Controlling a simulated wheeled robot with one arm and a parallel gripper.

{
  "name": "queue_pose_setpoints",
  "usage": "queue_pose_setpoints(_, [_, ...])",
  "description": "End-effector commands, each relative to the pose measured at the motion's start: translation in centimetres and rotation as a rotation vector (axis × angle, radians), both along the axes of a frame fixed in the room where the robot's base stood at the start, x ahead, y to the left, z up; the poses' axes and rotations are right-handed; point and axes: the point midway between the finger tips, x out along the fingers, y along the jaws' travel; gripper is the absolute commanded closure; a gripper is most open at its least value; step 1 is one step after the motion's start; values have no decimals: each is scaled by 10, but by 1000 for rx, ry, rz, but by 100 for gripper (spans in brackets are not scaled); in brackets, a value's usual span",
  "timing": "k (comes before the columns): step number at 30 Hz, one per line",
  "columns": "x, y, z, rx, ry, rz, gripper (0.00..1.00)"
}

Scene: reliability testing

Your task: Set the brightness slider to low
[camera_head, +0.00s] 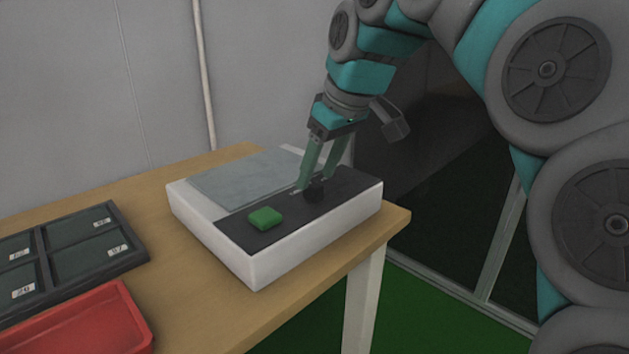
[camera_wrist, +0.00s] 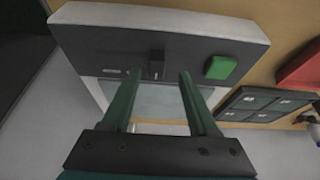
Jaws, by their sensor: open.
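A white box device (camera_head: 258,265) with a dark control panel (camera_head: 285,215) stands on the wooden table. A black slider knob (camera_head: 315,190) sticks up from the panel. It also shows in the wrist view (camera_wrist: 157,65), beside a short light slot mark on the panel. A green button (camera_head: 265,218) is on the same panel; it shows in the wrist view too (camera_wrist: 220,67). My gripper (camera_head: 316,184) is at the panel, pointing down. In the wrist view its two green fingers (camera_wrist: 157,78) are apart, with the knob between or just beyond their tips. Contact with the knob cannot be told.
A dark compartment tray (camera_head: 70,245) with number labels and a red bin (camera_head: 90,325) stand on the table's left. A grey plate (camera_head: 245,178) covers the device's back part. The table's right edge (camera_head: 400,220) is close to the device.

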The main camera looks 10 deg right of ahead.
Motion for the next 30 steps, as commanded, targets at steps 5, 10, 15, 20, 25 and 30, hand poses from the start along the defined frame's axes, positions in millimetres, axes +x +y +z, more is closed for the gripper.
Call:
queue_pose_setpoints(5, [-7, -5, 23, 1, -3, 1, 40])
queue_pose_setpoints(10, [-12, -8, 37, 1, -3, 1, 40])
queue_pose_setpoints(15, [-14, -9, 42, 0, 0, 2, 40])
queue_pose_setpoints(20, [-15, -9, 42, 1, 2, 2, 40])
queue_pose_setpoints(25, [-16, -9, 40, -1, 5, 0, 40])
queue_pose_setpoints(30, [-31, -8, 15, -15, 53, -32, 40])
